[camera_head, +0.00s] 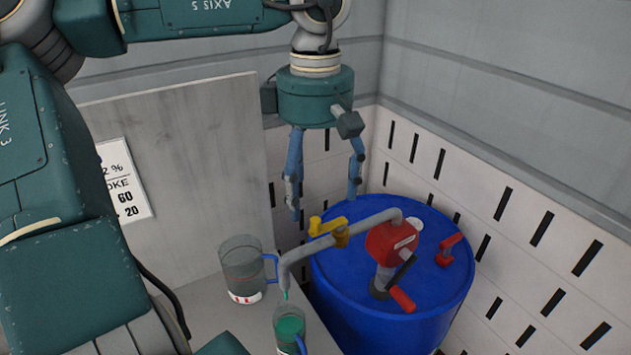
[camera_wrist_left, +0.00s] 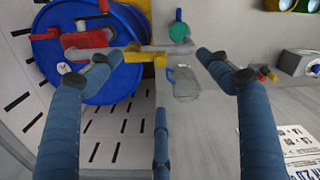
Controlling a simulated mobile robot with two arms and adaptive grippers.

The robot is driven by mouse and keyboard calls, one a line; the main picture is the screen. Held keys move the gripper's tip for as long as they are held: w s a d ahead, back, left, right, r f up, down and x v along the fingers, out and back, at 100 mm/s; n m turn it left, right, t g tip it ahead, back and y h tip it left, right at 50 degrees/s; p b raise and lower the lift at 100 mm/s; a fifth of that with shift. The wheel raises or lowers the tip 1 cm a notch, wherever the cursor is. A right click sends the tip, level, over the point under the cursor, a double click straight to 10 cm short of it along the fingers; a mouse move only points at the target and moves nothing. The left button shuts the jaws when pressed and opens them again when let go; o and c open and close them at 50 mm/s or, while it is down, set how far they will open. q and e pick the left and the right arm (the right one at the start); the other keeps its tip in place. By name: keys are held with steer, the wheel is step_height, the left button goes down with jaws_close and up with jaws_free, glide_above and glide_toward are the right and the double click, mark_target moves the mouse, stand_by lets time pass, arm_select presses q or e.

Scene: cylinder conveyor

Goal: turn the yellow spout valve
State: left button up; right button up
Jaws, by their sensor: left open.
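The yellow spout valve (camera_head: 330,230) sits on the grey spout pipe (camera_head: 370,224), which runs from a red pump (camera_head: 389,243) on the blue drum (camera_head: 440,285). The valve also shows in the left wrist view (camera_wrist_left: 138,55), between the fingers in the picture. My left gripper (camera_head: 323,205) is open and empty, fingers pointing down, above the valve and apart from it. Green liquid shows at the spout's lower end, above a measuring jug (camera_head: 289,328) holding green liquid. My right gripper is not in view.
A clear empty-looking jug (camera_head: 241,265) with a blue handle stands left of the spout on the grey bench (camera_head: 205,298). A red fitting (camera_head: 448,250) stands on the drum lid. Slotted white walls close in behind the drum. A printed sign (camera_head: 124,182) is at left.

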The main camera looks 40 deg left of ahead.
mark_target(317, 219)
arm_select(q)
step_height(317, 219, down, 6)
steer(key=b, duration=0.3)
steer(key=shift+s+r+b, duration=0.1)
steer(key=shift+r+b, duration=0.15)
steer(key=shift+b, duration=0.15)
steer(key=shift+f+b, duration=0.55)
steer(key=shift+f, duration=0.2)
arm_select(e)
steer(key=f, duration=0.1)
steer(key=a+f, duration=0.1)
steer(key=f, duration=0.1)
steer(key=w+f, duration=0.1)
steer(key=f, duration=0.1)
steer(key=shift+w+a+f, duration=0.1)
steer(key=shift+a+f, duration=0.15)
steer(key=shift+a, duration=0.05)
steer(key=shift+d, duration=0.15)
arm_select(q)
steer(key=c, duration=1.6)
steer(key=shift+d+r, duration=0.1)
steer(key=shift+d, duration=0.15)
jaws_close()
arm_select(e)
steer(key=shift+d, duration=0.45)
arm_select(q)
steer(key=shift+a, duration=0.1)
